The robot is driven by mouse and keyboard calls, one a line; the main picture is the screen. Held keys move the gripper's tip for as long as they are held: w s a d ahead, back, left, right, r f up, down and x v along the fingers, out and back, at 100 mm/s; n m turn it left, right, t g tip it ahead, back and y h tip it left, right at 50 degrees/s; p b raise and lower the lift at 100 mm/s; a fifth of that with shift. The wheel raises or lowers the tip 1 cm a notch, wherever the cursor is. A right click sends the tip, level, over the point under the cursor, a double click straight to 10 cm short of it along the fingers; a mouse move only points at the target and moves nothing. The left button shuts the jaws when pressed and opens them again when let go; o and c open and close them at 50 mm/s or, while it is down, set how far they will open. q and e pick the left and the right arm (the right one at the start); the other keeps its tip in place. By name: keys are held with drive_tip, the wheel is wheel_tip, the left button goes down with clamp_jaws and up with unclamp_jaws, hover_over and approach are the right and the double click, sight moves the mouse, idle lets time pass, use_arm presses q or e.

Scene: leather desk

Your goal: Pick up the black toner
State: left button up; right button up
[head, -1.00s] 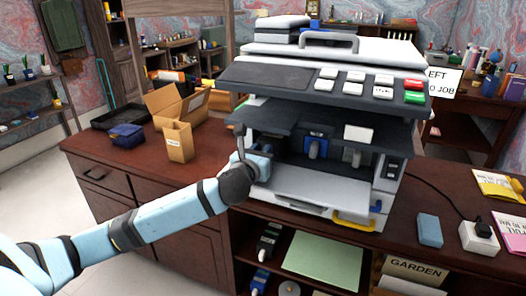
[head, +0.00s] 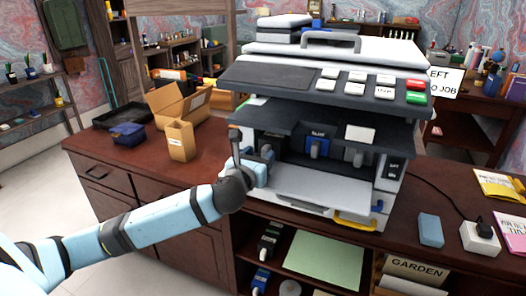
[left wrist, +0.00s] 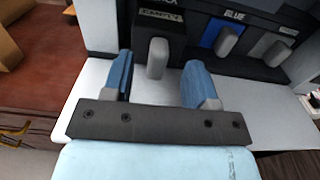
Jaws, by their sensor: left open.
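The black toner (left wrist: 150,28) sits in the leftmost slot of the open copier (head: 310,180). It has a grey handle (left wrist: 156,58), a label that reads EMPTY and letters "CK" above. My left gripper (left wrist: 158,82) is open, its blue fingers on either side of the handle and apart from it, with nothing held. In the head view my left gripper (head: 257,170) is at the copier's front left, and the black toner is mostly hidden there. The blue toner (left wrist: 222,35) sits in the slot to the right. My right gripper is not in view.
A grey toner handle (left wrist: 276,52) shows further right. The copier's lid panel (head: 330,120) overhangs the slots, and a white front flap (head: 310,184) lies below. An open cardboard box (head: 180,140) stands left. A blue block (head: 430,230) and a white socket (head: 479,238) lie right.

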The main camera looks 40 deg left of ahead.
use_arm(q)
drive_tip(key=v, duration=1.1)
drive_tip(key=shift+p, duration=0.3)
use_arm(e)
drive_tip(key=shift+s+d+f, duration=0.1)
